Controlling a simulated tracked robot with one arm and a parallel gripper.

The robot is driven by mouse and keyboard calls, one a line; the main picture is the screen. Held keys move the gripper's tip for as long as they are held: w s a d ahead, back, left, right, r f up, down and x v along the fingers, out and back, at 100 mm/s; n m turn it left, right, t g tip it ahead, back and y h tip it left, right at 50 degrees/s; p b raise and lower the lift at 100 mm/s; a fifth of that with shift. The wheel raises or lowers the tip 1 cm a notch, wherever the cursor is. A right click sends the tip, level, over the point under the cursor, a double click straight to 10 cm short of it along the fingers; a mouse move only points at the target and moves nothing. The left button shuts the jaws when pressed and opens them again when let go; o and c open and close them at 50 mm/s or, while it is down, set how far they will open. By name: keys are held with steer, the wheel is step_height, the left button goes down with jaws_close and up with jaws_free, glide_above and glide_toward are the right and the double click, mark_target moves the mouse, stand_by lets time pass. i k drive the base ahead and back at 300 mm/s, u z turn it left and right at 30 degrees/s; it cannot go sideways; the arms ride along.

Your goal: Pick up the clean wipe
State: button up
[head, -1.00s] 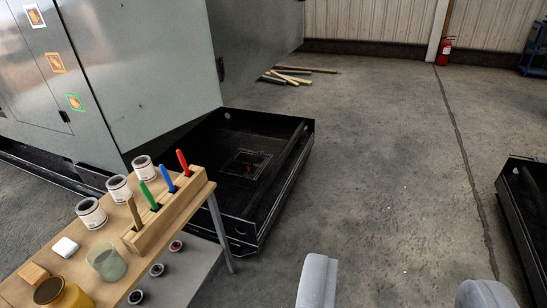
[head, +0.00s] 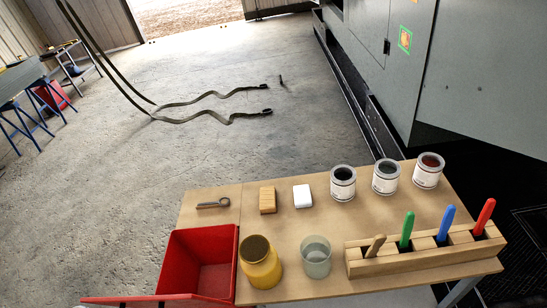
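A small white block-like piece (head: 302,195), which looks like the clean wipe, lies flat on the wooden table top (head: 345,205). It is right of a tan block (head: 267,199) and left of the nearest paint can, apart from both. Nothing covers it. My gripper does not show in the current head view, so its opening and its distance from the wipe cannot be seen.
Several paint cans (head: 343,182) stand right of the wipe. A wooden rack (head: 425,252) holds coloured-handled tools. A yellow jar (head: 260,265), a glass cup (head: 316,258) and a red bin (head: 207,262) are nearer.

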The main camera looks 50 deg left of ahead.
mark_target(302, 195)
steer(key=u, duration=0.55)
steer(key=i, duration=1.05)
steer(key=u, duration=0.5)
steer(key=k, duration=0.75)
steer(key=u, duration=0.25)
steer(key=i, duration=0.8)
steer(key=z, duration=0.1)
